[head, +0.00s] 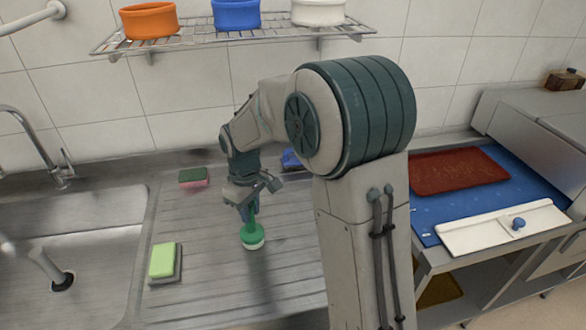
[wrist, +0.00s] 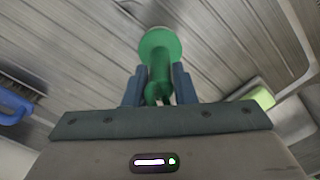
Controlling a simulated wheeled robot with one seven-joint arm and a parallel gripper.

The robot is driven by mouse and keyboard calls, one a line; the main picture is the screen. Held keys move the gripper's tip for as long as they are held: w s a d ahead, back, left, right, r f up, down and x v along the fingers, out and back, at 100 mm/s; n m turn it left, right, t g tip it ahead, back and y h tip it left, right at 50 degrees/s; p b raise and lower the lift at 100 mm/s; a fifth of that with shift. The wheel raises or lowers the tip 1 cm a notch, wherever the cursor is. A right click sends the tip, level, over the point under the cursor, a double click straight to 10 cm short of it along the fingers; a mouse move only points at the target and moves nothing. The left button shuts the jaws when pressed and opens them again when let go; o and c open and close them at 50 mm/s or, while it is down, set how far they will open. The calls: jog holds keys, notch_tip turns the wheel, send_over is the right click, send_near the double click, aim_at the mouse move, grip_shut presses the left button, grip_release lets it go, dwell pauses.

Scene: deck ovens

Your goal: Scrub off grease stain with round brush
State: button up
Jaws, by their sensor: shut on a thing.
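A green round brush (head: 252,238) with pale bristles underneath is upright in my gripper (head: 245,204), over the ribbed steel drainboard (head: 205,262). In the wrist view the brush (wrist: 158,50) has its handle between my gripper's two blue fingers (wrist: 160,88), which are shut on it. The bristle end is at or just above the drainboard; I cannot tell if it touches. I cannot make out a grease stain in either view.
A green sponge (head: 163,260) lies on a grey pad at the drainboard's left. A dark green and pink sponge (head: 193,177) lies behind. A blue-handled item (head: 291,159) sits partly behind my arm. The sink (head: 70,235) is left; a wire shelf (head: 235,31) hangs above.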

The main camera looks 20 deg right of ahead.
jog(key=shift+a, duration=0.45)
notch_tip(320, 180, up, 3)
jog(key=shift+d+r+p, duration=0.1)
jog(key=shift+r+p, duration=0.1)
jog(key=shift+p, duration=0.85)
jog(key=shift+r+p, duration=1.65)
jog(key=shift+r, duration=0.7)
jog(key=shift+d, duration=0.1)
